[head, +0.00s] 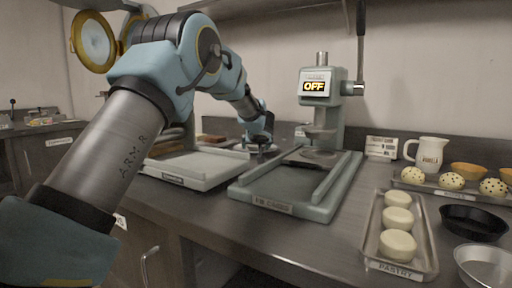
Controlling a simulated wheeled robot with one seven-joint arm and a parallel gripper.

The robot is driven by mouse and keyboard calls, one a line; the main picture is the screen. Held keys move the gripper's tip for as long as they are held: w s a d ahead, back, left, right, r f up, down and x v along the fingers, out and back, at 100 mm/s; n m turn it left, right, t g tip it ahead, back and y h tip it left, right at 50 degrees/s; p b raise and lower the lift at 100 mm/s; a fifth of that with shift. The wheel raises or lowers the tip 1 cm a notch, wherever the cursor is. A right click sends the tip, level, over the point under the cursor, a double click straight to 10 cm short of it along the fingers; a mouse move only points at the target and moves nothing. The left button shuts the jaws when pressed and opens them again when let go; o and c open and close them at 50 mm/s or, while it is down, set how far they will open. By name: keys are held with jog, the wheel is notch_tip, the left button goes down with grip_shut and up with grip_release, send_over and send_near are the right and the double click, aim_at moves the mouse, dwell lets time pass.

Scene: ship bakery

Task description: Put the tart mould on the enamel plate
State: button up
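My gripper (264,150) is at the back of the counter, pointing down, left of the press. It is small and dark here, and I cannot tell whether it is open or holding anything. A pale round rim directly beneath it looks like the enamel plate (243,148), mostly hidden by the gripper. At the right front are a black round shallow mould (474,223) and a silver flared round tin (487,264). Either could be the tart mould; I cannot tell which. Both stand far from my gripper.
A press (318,100) marked OFF stands on a grey base mid-counter. A pale tray-like station (195,170) is left of it. A pastry tray (414,262) holds several pale rounds. Behind are a cream jug (430,154) and a tray with speckled buns (451,181).

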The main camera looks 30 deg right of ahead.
jog(key=shift+o, duration=0.3)
jog(key=shift+r, duration=0.1)
jog(key=shift+s+r, duration=0.15)
jog(key=shift+s, duration=0.05)
jog(key=p+v, duration=0.1)
jog(key=v, duration=1)
jog(key=shift+s+a+r, duration=0.1)
jog(key=shift+s+a, duration=0.05)
jog(key=shift+s, duration=0.05)
